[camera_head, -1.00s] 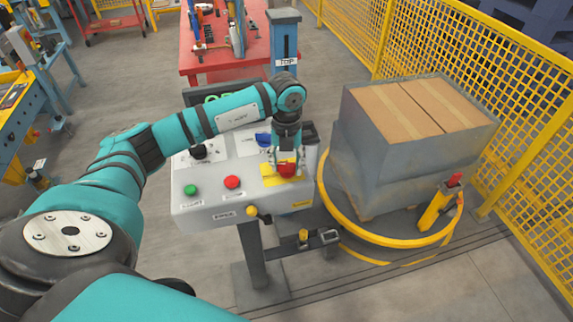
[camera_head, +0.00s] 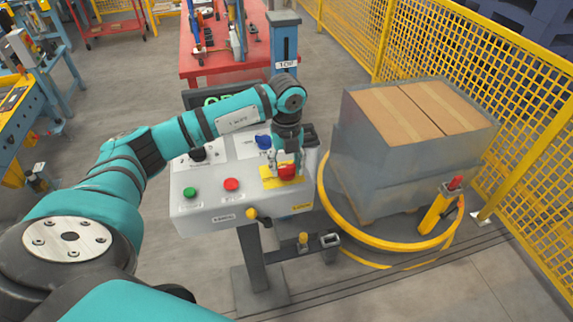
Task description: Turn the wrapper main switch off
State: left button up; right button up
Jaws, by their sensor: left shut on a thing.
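The grey control box (camera_head: 215,217) stands on a post in the middle of the view. At its right end a red knob (camera_head: 287,173) sits on a yellow plate (camera_head: 268,183). My left gripper (camera_head: 286,165) points down from above and is shut on this red knob, hiding its rear part. A black knob (camera_head: 198,154), a green button (camera_head: 190,193) and a red button (camera_head: 231,184) are farther left. Small labels are unreadable. My right gripper is not in view.
A wrapped carton load (camera_head: 390,175) stands on the turntable with a yellow ring (camera_head: 375,238) to the right. Yellow mesh fencing (camera_head: 470,65) runs behind it. A red workbench (camera_head: 225,66) is at the back. Grey floor is clear at the front right.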

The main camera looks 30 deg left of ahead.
aim_at(287, 166)
pick_arm(q)
jog(key=o, duration=1.2)
jog(key=shift+c, duration=0.2)
notch_tip(287, 166, up, 12)
